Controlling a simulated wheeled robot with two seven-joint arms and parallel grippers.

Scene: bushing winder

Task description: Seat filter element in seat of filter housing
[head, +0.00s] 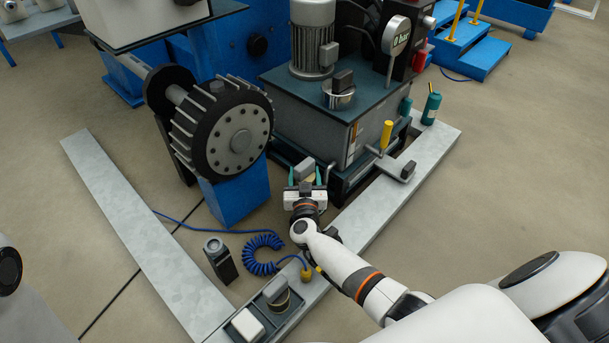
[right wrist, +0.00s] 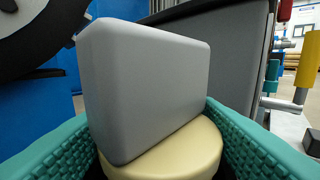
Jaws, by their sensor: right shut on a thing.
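My right gripper (head: 305,182) is in front of the tank unit, its teal fingers either side of a filter element. In the right wrist view the element has a pale gold round body (right wrist: 185,150) and a grey block-shaped top (right wrist: 150,80). Its top also shows small in the head view (head: 305,168). The body's lower part is hidden. A silver round fitting (head: 338,98) with a dark block on it, on the tank's top, looks like the filter housing; its seat cannot be made out. The held element is apart from it, lower and nearer. My left gripper is not in view.
The tank unit (head: 345,125) carries a motor (head: 312,40) and a gauge (head: 396,36). A toothed wheel (head: 235,130) stands left. A coiled blue hose (head: 262,255) lies nearby.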

